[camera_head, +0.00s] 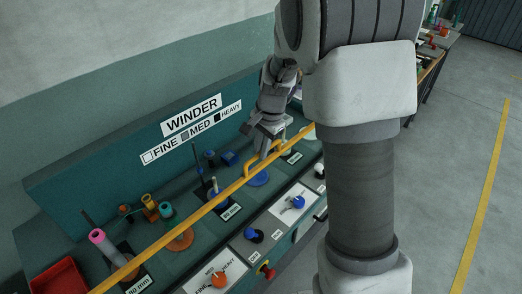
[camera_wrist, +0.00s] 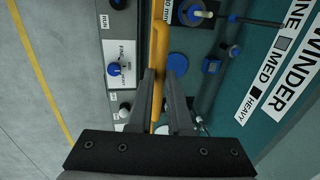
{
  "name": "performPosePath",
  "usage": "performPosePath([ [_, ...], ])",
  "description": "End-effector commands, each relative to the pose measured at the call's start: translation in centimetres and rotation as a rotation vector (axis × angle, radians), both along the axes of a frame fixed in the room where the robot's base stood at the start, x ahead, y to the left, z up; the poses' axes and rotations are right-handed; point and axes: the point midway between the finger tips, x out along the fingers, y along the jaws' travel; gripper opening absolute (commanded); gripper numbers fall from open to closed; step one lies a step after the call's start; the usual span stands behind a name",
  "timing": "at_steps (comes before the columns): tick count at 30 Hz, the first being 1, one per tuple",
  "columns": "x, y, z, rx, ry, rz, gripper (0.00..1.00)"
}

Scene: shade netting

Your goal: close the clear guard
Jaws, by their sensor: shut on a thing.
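The clear guard shows as a long yellow bar (camera_head: 205,208) running diagonally above the winder console, with a raised yellow handle (camera_head: 247,167) on it. Its clear panel is hard to make out, and I cannot tell how far it is tilted. My gripper (camera_head: 263,152) is at the handle, toward the bar's upper right end. In the wrist view the yellow handle (camera_wrist: 158,50) runs between the two fingers of my gripper (camera_wrist: 159,85), which are shut on it. My arm hides the bar's right end in the head view.
The console carries a blue disc (camera_head: 258,178), an orange disc (camera_head: 180,239), spools such as a pink one (camera_head: 97,236), and a blue knob (camera_head: 298,202). A red tray (camera_head: 60,280) lies at lower left. Open floor (camera_head: 480,150) is on the right.

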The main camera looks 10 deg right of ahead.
Motion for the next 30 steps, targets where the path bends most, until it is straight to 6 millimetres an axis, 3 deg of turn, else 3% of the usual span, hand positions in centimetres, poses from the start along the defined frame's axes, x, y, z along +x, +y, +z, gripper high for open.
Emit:
performPosePath([
  [12, 0.20, 0.02, 0.75, 0.001, -0.007, -0.001, 0.00],
  [13, 0.21, 0.02, 0.76, 0.002, -0.008, -0.001, 0.20],
  [18, 0.16, 0.02, 0.64, 0.002, -0.006, 0.000, 0.47],
  [26, 0.07, 0.00, 0.51, 0.001, -0.003, 0.000, 0.47],
  [30, -0.02, -0.09, 1.43, 0.000, -0.005, 0.001, 0.47],
])
